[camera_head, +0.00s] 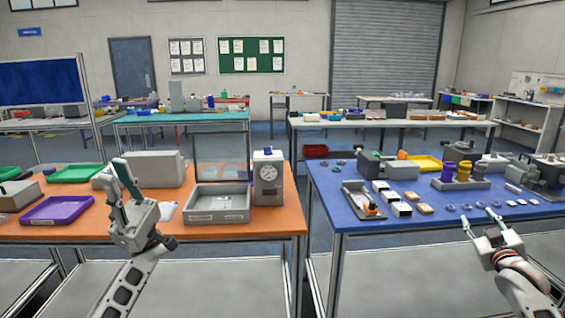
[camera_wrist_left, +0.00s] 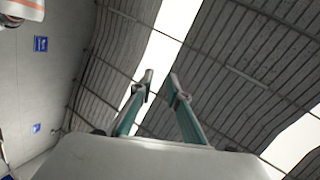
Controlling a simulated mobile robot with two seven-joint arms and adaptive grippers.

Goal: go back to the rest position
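My left gripper (camera_head: 117,176) is raised in front of the orange table (camera_head: 260,221) and points upward. In the left wrist view its two teal fingers (camera_wrist_left: 161,78) stand apart with nothing between them, against the ceiling. My right gripper (camera_head: 479,217) is at the front edge of the blue table (camera_head: 345,218), at the right. Its two fingertips are apart and I see nothing held between them.
The orange table carries a purple tray (camera_head: 58,210), a green tray (camera_head: 77,173), a grey bin (camera_head: 217,204) and a dial device (camera_head: 268,178). The blue table carries a grey tray (camera_head: 361,201), small boxes and purple bottles. A gap separates the tables.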

